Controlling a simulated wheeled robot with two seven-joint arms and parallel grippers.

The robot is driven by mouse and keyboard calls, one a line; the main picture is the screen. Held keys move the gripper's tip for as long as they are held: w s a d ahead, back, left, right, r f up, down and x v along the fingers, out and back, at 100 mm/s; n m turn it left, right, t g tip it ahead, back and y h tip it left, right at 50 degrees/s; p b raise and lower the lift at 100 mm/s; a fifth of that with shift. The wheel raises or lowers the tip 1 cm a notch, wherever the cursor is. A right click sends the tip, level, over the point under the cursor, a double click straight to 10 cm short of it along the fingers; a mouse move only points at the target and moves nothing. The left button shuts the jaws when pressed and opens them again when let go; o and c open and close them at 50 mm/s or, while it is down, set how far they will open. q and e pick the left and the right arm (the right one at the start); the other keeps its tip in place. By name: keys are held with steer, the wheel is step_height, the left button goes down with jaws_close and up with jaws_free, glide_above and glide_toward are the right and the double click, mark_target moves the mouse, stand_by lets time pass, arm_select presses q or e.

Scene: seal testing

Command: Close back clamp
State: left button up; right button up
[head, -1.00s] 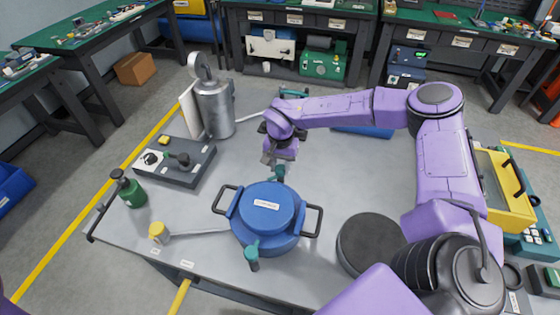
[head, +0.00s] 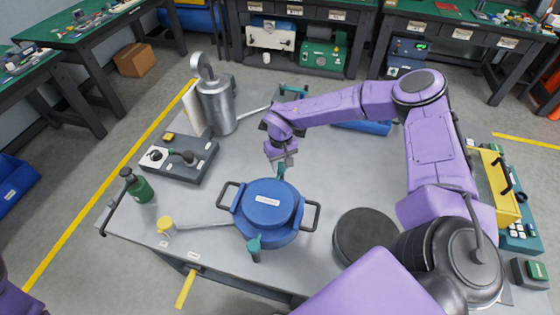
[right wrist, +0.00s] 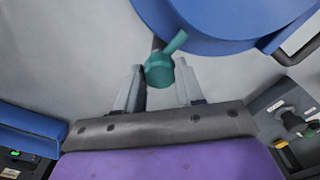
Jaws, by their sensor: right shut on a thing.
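The blue round vessel (head: 262,228) stands on the grey table with its lid on and a black handle at each side. The back clamp (head: 281,171), teal, stands at the vessel's far side; in the right wrist view its knob (right wrist: 159,70) sits between my fingers, with a lever pointing up and right toward the vessel. My right gripper (head: 283,160) reaches down over it and is shut on it; the fingers (right wrist: 158,92) flank the knob. The front teal clamp (head: 254,248) stands upright at the vessel's near side. My left gripper is out of view.
A black round disc (head: 366,237) lies right of the vessel. A metal canister (head: 215,105), a grey control box (head: 178,160) and a green bottle (head: 139,187) stand to the left. A yellow-capped piece (head: 166,227) is at front left. Bare table surrounds the back clamp.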

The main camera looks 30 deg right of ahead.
steer(key=o, duration=1)
steer(key=shift+s, duration=0.1)
steer(key=shift+c, duration=0.2)
